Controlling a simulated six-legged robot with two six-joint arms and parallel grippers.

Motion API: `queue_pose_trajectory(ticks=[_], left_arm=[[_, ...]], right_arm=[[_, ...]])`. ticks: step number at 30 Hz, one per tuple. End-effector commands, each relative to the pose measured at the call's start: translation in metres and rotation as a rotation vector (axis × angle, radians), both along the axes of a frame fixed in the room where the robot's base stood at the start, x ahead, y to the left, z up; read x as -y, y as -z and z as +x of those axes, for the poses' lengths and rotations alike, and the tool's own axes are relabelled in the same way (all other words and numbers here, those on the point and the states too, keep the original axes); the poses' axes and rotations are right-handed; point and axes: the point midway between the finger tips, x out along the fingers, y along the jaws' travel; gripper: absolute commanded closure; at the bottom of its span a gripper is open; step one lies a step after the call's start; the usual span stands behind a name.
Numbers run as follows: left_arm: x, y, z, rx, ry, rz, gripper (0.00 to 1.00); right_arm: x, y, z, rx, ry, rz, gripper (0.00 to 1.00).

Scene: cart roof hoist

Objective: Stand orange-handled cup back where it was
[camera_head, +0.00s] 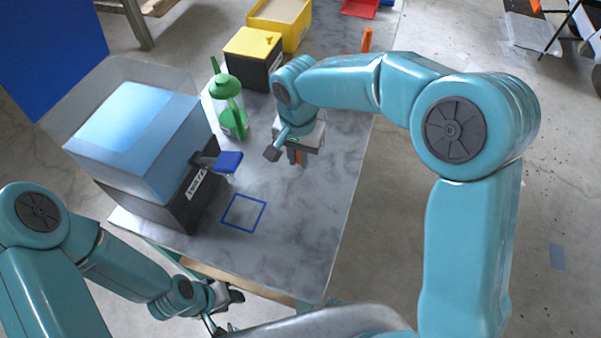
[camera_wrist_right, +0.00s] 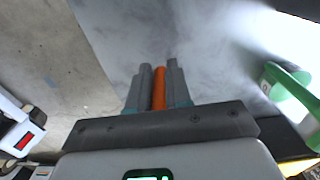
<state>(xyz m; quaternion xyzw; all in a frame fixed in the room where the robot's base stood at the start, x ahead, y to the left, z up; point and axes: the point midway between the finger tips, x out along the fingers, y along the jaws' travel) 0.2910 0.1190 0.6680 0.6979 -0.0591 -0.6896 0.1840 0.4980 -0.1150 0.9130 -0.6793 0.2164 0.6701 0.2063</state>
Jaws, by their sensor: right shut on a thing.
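My right gripper (camera_head: 285,153) is over the grey table, right of the green-lidded cup. In the right wrist view its two grey fingers (camera_wrist_right: 158,82) are shut on an orange handle (camera_wrist_right: 158,90). A bit of this orange handle (camera_head: 298,157) shows below the gripper in the head view. The cup's body is hidden, so I cannot tell whether it touches the table. My left gripper (camera_head: 228,297) is low at the front left, off the table edge; its fingers are too small to read.
A green-lidded cup (camera_head: 230,110), a yellow-topped box (camera_head: 253,55), a yellow bin (camera_head: 280,22) and an orange upright piece (camera_head: 367,40) stand farther back.

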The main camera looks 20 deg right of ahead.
Motion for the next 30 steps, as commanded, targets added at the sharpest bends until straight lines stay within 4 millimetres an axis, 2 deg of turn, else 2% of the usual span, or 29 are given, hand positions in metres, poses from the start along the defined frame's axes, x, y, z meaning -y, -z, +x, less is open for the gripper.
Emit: queue_pose_trajectory(ticks=[3, 8, 15, 28, 29, 30], left_arm=[[0.0, 0.0, 0.0, 0.0, 0.0, 0.0, 0.57], [0.0, 0.0, 0.0, 0.0, 0.0, 0.0, 0.57], [0.0, 0.0, 0.0, 0.0, 0.0, 0.0, 0.57], [0.0, 0.005, 0.0, 0.0, 0.0, 0.0, 0.57], [0.0, 0.003, 0.0, 0.0, 0.0, 0.0, 0.57], [0.0, 0.003, 0.0, 0.0, 0.0, 0.0, 0.57]], right_arm=[[0.001, 0.022, 0.0, -0.001, 0.0, 0.0, 1.0], [0.001, 0.037, 0.001, 0.0, 0.0, 0.0, 1.0], [0.002, 0.072, 0.002, -0.001, 0.0, 0.001, 1.0], [0.002, 0.08, 0.002, 0.002, -0.001, 0.001, 1.0], [0.002, 0.078, 0.002, 0.002, -0.001, 0.001, 0.72], [0.002, 0.078, 0.002, 0.002, -0.001, 0.001, 0.59]])
